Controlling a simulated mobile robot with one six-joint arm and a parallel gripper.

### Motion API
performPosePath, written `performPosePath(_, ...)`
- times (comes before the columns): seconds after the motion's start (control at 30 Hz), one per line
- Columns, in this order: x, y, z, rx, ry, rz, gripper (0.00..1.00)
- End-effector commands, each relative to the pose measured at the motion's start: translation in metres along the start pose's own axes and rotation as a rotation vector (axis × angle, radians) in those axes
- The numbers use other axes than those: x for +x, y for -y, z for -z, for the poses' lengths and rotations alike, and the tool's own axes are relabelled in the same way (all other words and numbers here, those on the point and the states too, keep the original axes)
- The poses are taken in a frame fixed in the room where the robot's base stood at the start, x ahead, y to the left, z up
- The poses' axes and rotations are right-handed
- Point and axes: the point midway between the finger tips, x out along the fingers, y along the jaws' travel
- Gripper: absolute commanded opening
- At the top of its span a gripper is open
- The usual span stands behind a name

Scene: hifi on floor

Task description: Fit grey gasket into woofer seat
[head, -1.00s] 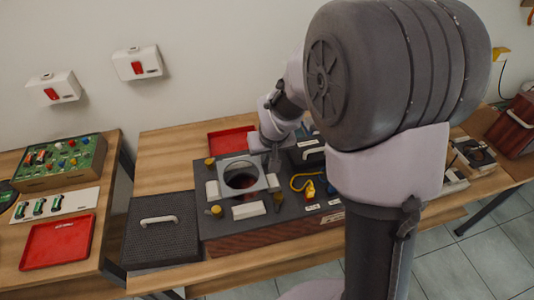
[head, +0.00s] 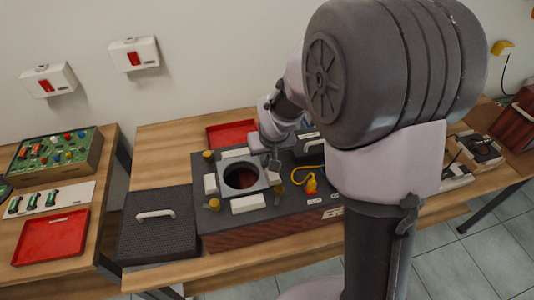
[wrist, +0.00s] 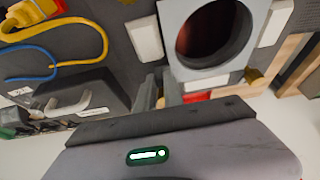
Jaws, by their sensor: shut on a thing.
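The grey gasket (head: 256,187), a square plate with a large round hole, is in my gripper (head: 273,164). In the wrist view the gasket (wrist: 187,70) fills the top right, with my gripper (wrist: 160,88) shut at its corner. It sits level between white blocks, over the woofer seat on the dark speaker panel (head: 285,204). A dark reddish opening (head: 242,178) shows through its hole. The seat's rim is hidden under the gasket. I cannot tell whether the gasket touches the panel or is just above it.
White blocks (head: 248,204) and yellow pegs (head: 214,204) surround the gasket closely. A yellow cable (head: 300,178) lies to the right. A red tray (head: 231,133) is behind, and a black grille with a handle (head: 157,235) lies left.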

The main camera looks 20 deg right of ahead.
Motion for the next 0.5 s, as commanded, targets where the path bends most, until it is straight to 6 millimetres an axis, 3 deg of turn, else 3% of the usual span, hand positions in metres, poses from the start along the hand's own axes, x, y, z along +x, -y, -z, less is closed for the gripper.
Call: performPosePath(0.5,0.013,0.000,-0.006,0.000,0.000,0.000,0.00)
